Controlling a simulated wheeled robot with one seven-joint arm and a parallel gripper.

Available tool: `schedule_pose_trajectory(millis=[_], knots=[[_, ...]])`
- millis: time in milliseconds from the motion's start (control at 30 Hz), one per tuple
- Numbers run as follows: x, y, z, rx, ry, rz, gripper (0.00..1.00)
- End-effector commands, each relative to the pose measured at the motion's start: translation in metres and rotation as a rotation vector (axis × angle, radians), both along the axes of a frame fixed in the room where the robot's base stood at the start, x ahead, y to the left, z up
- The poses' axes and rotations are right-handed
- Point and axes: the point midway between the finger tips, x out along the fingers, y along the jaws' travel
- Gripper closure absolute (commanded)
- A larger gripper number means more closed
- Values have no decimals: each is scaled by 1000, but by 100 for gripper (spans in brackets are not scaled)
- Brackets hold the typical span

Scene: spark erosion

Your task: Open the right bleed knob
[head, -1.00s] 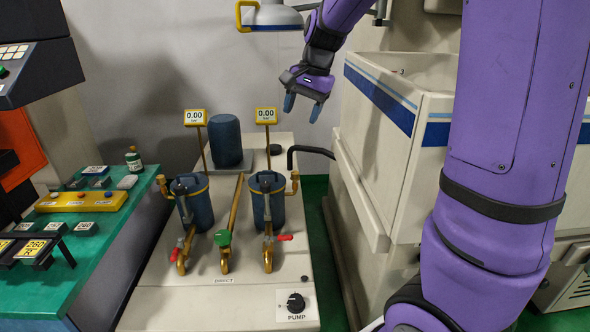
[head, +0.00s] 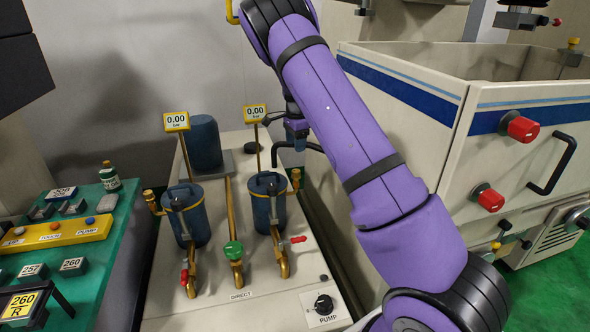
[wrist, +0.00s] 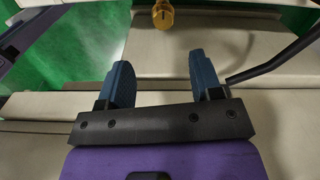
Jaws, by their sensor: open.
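The right filter canister (head: 270,208) is blue with a dark lid and stands on the pale pump cabinet. A brass bleed knob (head: 296,176) sticks up on a brass fitting at its right side. My gripper (head: 298,144) is just above and slightly behind this knob in the head view, apart from it, partly hidden by my arm. In the wrist view my gripper (wrist: 167,80) has its two blue fingers spread with nothing between them. A brass knob (wrist: 163,15), seemingly the same one, shows at the top edge beyond the fingertips.
A black bent pipe (head: 308,148) rises close by my gripper; it also shows right of the fingers in the wrist view (wrist: 285,58). A gauge (head: 255,114) reading 0.00 stands behind the right canister. The left canister (head: 187,215) has its own brass knob (head: 149,195).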

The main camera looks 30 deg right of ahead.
Motion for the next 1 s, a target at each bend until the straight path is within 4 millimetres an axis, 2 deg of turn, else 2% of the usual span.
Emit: schedule_pose_trajectory(millis=[267,600,800,1000], knots=[[4,-3,-20,-9,8,-21,41],[4,-3,-78,-9,8,-19,41],[4,-3,-104,-9,7,-18,41],[4,-3,-115,-10,4,-18,41]])
